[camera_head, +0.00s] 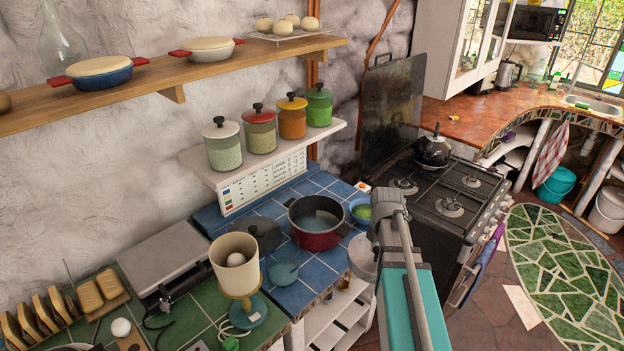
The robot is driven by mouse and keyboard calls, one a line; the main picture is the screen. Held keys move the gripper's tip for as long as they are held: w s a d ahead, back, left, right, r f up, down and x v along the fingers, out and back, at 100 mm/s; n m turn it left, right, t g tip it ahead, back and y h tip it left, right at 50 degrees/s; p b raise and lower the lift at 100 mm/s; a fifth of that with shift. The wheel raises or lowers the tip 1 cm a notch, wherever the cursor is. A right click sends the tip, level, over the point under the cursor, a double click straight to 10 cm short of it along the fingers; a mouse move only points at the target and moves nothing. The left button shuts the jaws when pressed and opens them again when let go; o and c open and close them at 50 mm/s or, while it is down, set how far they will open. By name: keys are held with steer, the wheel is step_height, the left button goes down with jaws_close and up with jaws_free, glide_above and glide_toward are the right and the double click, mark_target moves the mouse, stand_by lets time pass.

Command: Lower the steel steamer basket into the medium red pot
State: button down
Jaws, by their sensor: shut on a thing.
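The medium red pot (316,241) stands upright on the blue tiled counter. It is uncovered, with dark handles and a pale grey-blue interior. The steel steamer basket (361,260) is a pale grey round piece to the right of the pot, by the counter's right edge, partly hidden by my arm. My gripper (374,238) is at the basket's right side, shut on it. My own arm hides much of the fingers, so the exact grip does not show. The basket is apart from the pot's interior; its height above the counter is hard to tell.
A blue bowl (361,210) with green contents sits right behind the pot. A dark lid (262,236) lies left of it, and a blue dish (284,272) in front. A shelf (335,133) with several jars overhangs behind. The stove (446,196) stands right.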

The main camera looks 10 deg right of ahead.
steer(key=shift+w+a+r, duration=0.1)
steer(key=shift+a, duration=0.15)
